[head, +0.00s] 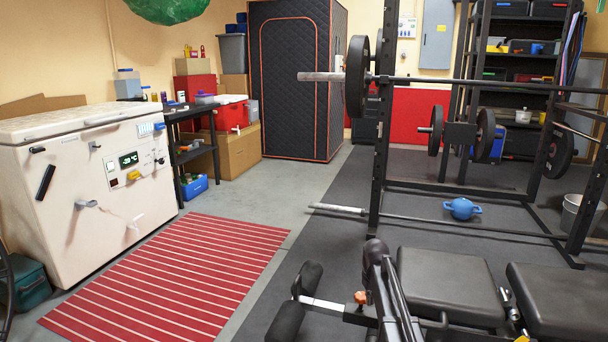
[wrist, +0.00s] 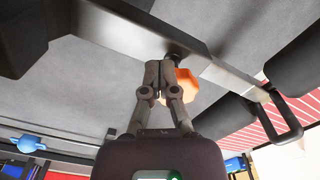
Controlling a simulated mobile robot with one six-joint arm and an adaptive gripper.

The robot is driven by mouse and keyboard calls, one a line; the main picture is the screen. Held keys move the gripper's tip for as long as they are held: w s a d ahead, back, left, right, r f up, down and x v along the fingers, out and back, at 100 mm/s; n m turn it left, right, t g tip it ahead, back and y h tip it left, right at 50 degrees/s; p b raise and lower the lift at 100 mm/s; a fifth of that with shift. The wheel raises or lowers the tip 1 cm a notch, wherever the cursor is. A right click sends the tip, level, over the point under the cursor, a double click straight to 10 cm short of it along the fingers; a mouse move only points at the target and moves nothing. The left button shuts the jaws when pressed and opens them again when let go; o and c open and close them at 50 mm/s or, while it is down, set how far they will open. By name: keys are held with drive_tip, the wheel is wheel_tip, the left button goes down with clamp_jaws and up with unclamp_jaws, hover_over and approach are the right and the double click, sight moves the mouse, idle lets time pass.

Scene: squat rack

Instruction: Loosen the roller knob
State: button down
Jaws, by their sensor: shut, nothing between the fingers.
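The orange roller knob (head: 360,297) sits on the bench's front bar, near the two black foam rollers (head: 310,279). It also shows in the wrist view (wrist: 184,84), partly hidden behind my right-hand finger. My gripper (wrist: 160,66) is shut and empty, with its fingertips beside the knob and over part of it in the picture. I cannot tell whether they touch it. The rollers show in the wrist view (wrist: 225,126) at right, on a silver bar (wrist: 228,77) that runs into the dark frame.
The black bench pads (head: 447,284) lie right of the knob. The squat rack (head: 381,130) with its barbell stands behind. A blue kettlebell (head: 462,208) is on the floor mat. The red striped rug (head: 170,280) and open floor lie left of the rollers, before the white freezer (head: 85,190).

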sight(361, 302)
drive_tip(key=shift+s+d, duration=0.2)
drive_tip(key=shift+s, duration=0.05)
idle(0.6)
drive_tip(key=shift+r, duration=0.1)
wheel_tip(361, 302, up, 6)
drive_tip(key=p, duration=0.6)
drive_tip(key=a, duration=0.2)
drive_tip(key=a+p, duration=0.1)
drive_tip(key=shift+s+a+r, duration=0.2)
drive_tip(key=shift+s+r, duration=0.05)
drive_tip(key=shift+r, duration=0.15)
drive_tip(key=shift+f, duration=0.2)
drive_tip(key=shift+f+b, duration=3.35)
drive_tip(key=shift+b, duration=0.15)
